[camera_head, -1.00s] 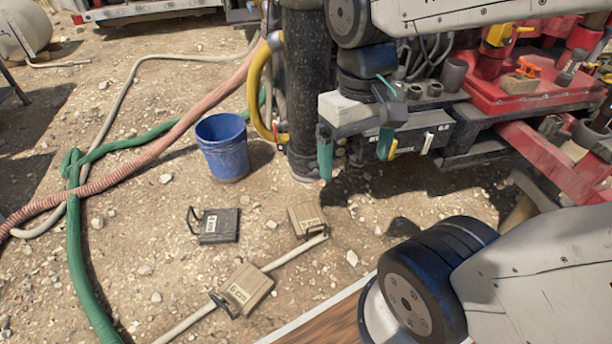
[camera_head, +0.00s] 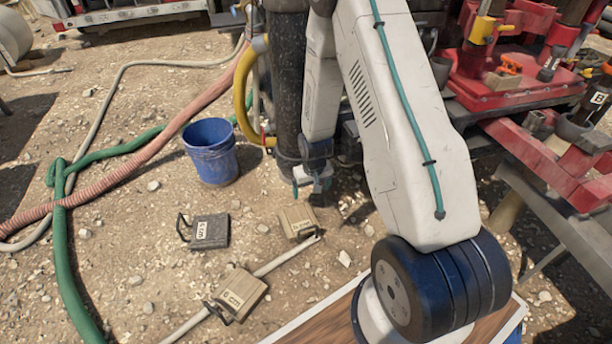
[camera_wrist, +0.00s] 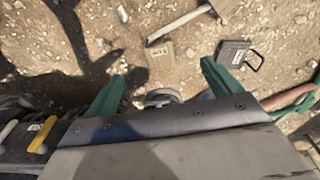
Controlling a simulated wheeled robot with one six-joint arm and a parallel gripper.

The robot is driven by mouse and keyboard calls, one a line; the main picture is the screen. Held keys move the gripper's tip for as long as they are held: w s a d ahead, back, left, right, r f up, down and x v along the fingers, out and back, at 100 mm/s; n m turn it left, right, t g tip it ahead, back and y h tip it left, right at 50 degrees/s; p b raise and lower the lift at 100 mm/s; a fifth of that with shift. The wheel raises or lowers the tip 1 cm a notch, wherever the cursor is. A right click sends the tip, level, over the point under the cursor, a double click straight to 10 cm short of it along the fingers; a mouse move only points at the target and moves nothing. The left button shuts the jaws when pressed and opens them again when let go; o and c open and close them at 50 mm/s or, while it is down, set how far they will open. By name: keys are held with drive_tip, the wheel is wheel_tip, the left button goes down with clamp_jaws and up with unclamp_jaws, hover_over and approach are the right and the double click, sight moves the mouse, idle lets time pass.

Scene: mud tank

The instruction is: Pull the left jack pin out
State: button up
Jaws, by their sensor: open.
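My gripper (camera_wrist: 162,72) is open in the wrist view. Its two green fingers are spread, and nothing shows clamped between them. A grey round part (camera_wrist: 162,97) shows close to the gripper body, between the fingers; I cannot tell whether it belongs to a jack. In the head view my gripper (camera_head: 312,184) hangs low over the ground beside the dark upright column (camera_head: 288,85), apart from the pads below. My arm covers much of the machine behind it. I cannot make out the left jack pin for certain in either view.
Tan pads (camera_head: 298,222) (camera_head: 240,292) and a black handled pad (camera_head: 204,230) lie on the gravel near a pale pole (camera_head: 285,258). A blue bucket (camera_head: 211,155) stands left. Green (camera_head: 62,260) and pink (camera_head: 140,165) hoses cross the ground. The red frame (camera_head: 540,160) stands right.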

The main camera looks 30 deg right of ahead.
drive_tip(key=w+d+f+t+h, duration=0.1)
drive_tip(key=w+d+f+t, duration=0.15)
drive_tip(key=f, duration=0.75)
drive_tip(key=w+d+f+t+h, duration=0.15)
drive_tip(key=f+t, duration=0.25)
drive_tip(key=f, duration=0.6)
drive_tip(key=w+d+r+t, duration=0.1)
drive_tip(key=w+r+t, duration=0.1)
drive_tip(key=w+t, duration=0.1)
drive_tip(key=w+d+r+t+h, duration=0.1)
drive_tip(key=w+d+r+t, duration=0.1)
drive_tip(key=w, duration=0.3)
drive_tip(key=w+d+r+t+h, duration=0.1)
drive_tip(key=w+r+t, duration=0.2)
drive_tip(key=w+t, duration=0.1)
drive_tip(key=shift+w+d+r+m+t, duration=0.2)
drive_tip(key=shift+d+r+m+t, duration=0.1)
drive_tip(key=shift+r, duration=0.1)
